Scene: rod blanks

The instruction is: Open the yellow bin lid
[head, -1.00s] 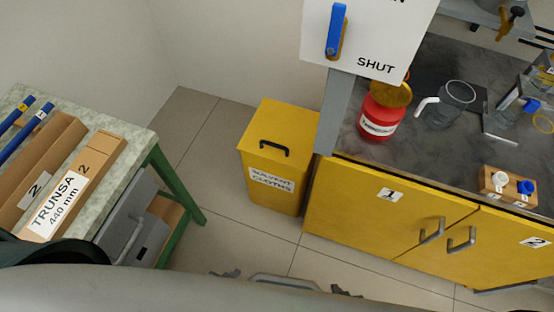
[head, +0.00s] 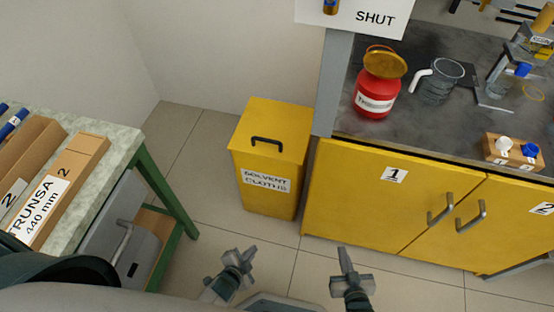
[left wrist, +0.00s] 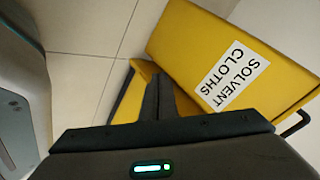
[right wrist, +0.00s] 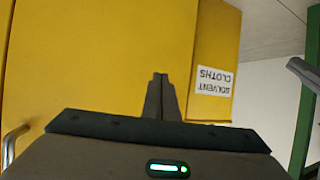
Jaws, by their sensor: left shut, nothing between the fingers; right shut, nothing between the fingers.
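The yellow bin (head: 268,192) stands on the floor between the bench and the yellow cabinet, with a "SOLVENT CLOTHS" label on its front. Its lid (head: 271,119) is down, with a dark handle (head: 267,141) on top. My left gripper (head: 243,256) is shut and empty, low in front of the bin and apart from it. My right gripper (head: 344,255) is shut and empty, in front of the cabinet, to the right of the bin. The bin's label also shows in the left wrist view (left wrist: 232,75) and in the right wrist view (right wrist: 213,80).
A green-legged bench (head: 122,145) with long boxes stands at left. The yellow cabinet (head: 350,205) with handles stands right of the bin. A red can (head: 376,94) and a jug (head: 439,82) stand on its top. Floor in front of the bin is clear.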

